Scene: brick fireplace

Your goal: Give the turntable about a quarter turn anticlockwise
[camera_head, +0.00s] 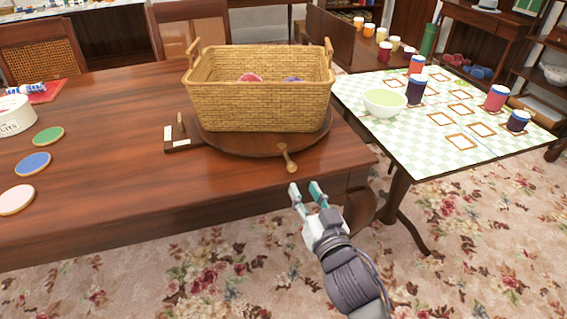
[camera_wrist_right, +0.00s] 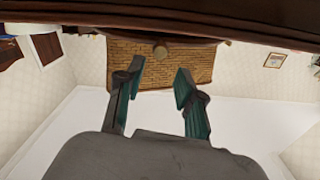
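The turntable (camera_head: 228,143) is a round dark wooden disc on the brown table. My left gripper is not in view.
A small wooden block with a peg (camera_head: 182,142) stands left of the turntable. Green, blue and pink discs (camera_head: 33,164) and a white tub (camera_head: 14,115) are at the left. A checked table (camera_head: 425,142) with a bowl (camera_head: 384,102) and jars is at the right.

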